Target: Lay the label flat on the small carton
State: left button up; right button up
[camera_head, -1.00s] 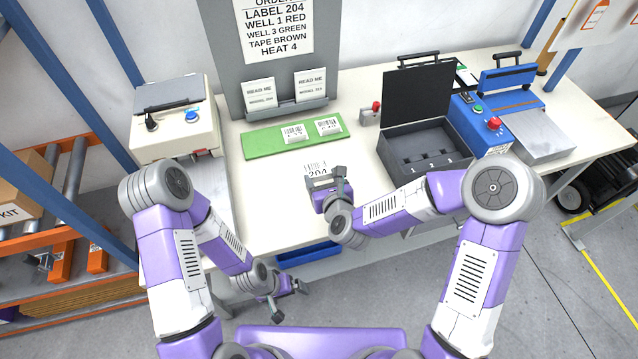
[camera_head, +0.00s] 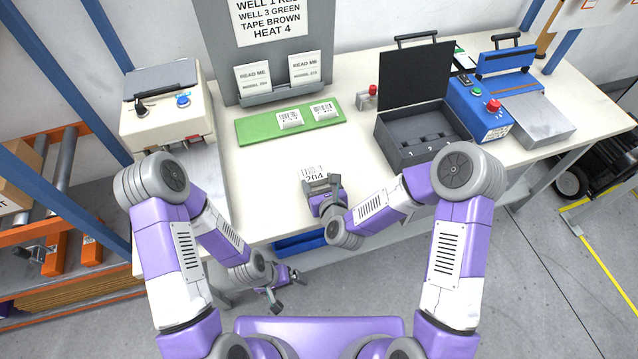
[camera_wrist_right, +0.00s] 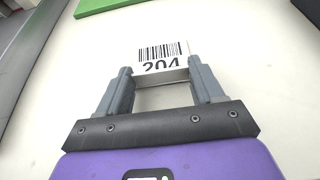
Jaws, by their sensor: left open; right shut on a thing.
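The label (camera_head: 313,173) is a white card with a barcode and "204" printed in black. My right gripper (camera_head: 321,184) is shut on its near edge and holds it over the table's front part. In the right wrist view the label (camera_wrist_right: 161,55) sticks out beyond the fingertips of my right gripper (camera_wrist_right: 160,76). I cannot tell its height above the table. My left gripper (camera_head: 284,288) is open and empty, low in front of the table edge. I cannot make out a small carton in either view.
A green mat (camera_head: 258,132) with two white barcoded pieces lies behind the label. A grey sign stand (camera_head: 215,40) rises behind it. An open dark case (camera_head: 398,130) and a blue machine (camera_head: 475,110) stand at right, a beige machine (camera_head: 135,120) at left. The white tabletop (camera_head: 260,185) between is clear.

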jog(key=o, duration=0.6)
jog(key=shift+f, duration=0.2)
jog(key=shift+c, duration=0.2)
jog(key=o, duration=0.4)
jog(key=shift+o, duration=0.2)
jog(key=shift+r, duration=0.15)
